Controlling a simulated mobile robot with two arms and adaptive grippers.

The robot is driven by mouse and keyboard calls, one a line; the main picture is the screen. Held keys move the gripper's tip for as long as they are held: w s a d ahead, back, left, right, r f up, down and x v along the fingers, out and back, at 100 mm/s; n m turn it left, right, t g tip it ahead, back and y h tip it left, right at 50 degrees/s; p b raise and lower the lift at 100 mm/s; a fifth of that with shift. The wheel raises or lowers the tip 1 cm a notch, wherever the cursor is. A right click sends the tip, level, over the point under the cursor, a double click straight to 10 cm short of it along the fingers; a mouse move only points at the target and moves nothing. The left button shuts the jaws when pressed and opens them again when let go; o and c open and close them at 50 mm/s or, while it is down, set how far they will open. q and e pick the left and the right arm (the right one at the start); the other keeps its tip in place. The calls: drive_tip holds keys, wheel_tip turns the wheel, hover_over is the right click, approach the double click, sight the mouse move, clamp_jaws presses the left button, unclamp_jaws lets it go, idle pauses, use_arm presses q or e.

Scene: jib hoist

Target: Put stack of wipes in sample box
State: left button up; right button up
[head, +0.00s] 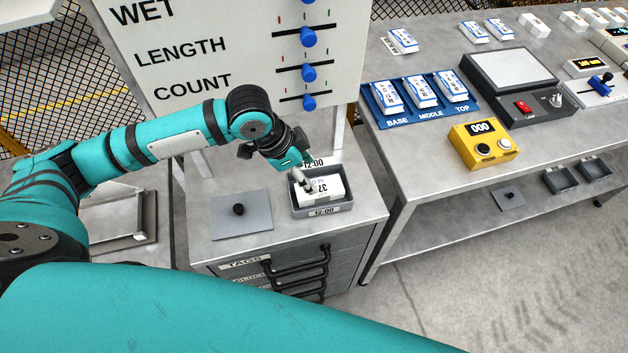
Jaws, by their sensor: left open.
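The sample box is a small open grey box (322,211) labelled 12:00 on top of the grey cabinet. A white block marked 37 (329,188), which looks like the stack of wipes, sits inside the box walls. My left gripper (304,182) is at the box's left side, pointing down, with its fingers beside the block. It is open; whether a finger touches the block I cannot tell. The gripper hides the box's back left part. My right gripper is out of view.
A grey plate with a black knob (241,212) lies left of the box. Drawers with black handles (300,267) are below. On the right bench are a blue tray (399,124) of packs, a yellow counter (481,145) and a scale-like device (513,80). A slider board stands behind.

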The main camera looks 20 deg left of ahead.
use_arm(q)
drive_tip(key=v, duration=0.5)
idle(0.3)
